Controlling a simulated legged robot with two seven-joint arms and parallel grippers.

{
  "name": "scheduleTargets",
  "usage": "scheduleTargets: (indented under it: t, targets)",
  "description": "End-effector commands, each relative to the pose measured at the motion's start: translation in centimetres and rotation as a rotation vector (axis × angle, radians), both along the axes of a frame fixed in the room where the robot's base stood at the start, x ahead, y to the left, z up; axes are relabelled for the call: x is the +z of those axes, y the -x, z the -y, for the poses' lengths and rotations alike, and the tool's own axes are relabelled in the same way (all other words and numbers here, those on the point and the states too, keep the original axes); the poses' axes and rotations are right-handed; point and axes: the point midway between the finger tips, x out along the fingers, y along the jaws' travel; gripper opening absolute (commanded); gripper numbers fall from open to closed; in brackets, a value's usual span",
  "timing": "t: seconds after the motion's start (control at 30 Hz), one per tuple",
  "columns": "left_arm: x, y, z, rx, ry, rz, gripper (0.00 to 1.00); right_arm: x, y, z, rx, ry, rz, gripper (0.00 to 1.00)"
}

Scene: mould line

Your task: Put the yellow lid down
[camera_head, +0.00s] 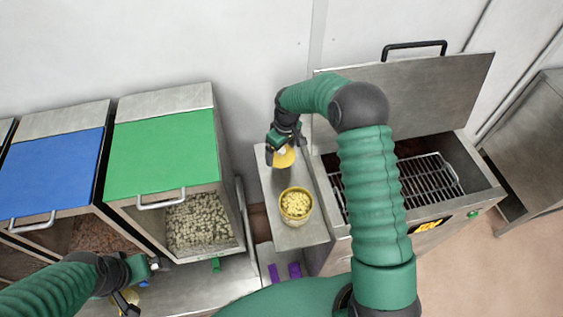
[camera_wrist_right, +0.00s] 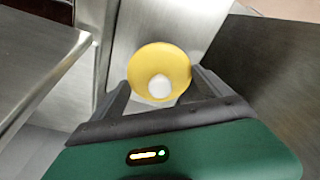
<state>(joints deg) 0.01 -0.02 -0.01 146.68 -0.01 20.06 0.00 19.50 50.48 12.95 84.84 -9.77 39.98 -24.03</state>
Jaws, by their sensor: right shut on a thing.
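The yellow lid (camera_head: 285,158) is a round disc with a white knob. It is in my right gripper (camera_head: 284,140) over the back part of the narrow metal side shelf (camera_head: 287,237). In the right wrist view the lid (camera_wrist_right: 145,63) shows at the ends of the fingers (camera_wrist_right: 158,88), with the white knob between them. I cannot tell whether the lid touches the shelf. A yellow pot (camera_head: 296,215) full of pale pellets stands open on the shelf, in front of the lid. My left gripper (camera_head: 140,286) is low at the left, and its fingers are unclear.
A metal oven (camera_head: 487,202) with a wire rack and raised cover stands right of the shelf. Bins with a green lid (camera_head: 160,155) and a blue lid (camera_head: 50,172) stand at the left. Purple pieces (camera_head: 274,273) lie below the shelf. Bare shelf surrounds the pot.

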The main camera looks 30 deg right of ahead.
Motion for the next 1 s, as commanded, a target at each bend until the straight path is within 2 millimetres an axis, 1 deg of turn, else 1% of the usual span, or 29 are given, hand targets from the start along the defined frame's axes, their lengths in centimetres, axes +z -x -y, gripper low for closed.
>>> scheduleTargets:
  t: [0.03,0.33,0.4,0.63,0.67,0.7,0.73,0.93,1.0]
  targets:
    - [0.4,0.0,0.0,0.000,0.000,0.000,1.00,-0.9,0.0,0.1,-0.001,-0.001,-0.003,0.50]
    - [1.3,0.0,0.0,0.000,0.000,0.000,1.00,-5.8,0.0,0.1,0.001,-0.002,-0.001,0.50]
    - [1.2,0.0,0.0,0.000,0.000,0.000,1.00,-6.1,0.0,0.2,0.001,0.000,0.001,0.50]
    - [1.0,0.0,0.0,0.000,0.000,0.000,1.00,-6.4,0.0,0.1,0.002,0.001,0.001,0.50]
    - [1.0,0.0,0.0,0.000,0.000,0.000,1.00,-6.3,0.0,0.1,0.002,0.001,0.001,0.91]
    - [1.1,0.0,0.0,0.000,0.000,0.000,1.00,-6.3,0.0,0.1,0.002,0.001,0.001,0.96]
    - [1.1,0.0,0.0,0.000,0.000,0.000,1.00,-6.3,0.0,0.1,0.002,0.000,0.001,1.00]
    - [1.1,0.0,0.0,0.000,0.000,0.000,1.00,-6.2,0.0,0.2,0.002,0.000,0.002,1.00]
    - [1.2,0.0,0.0,0.000,0.000,0.000,1.00,-5.9,0.0,0.2,0.002,0.000,0.002,1.00]
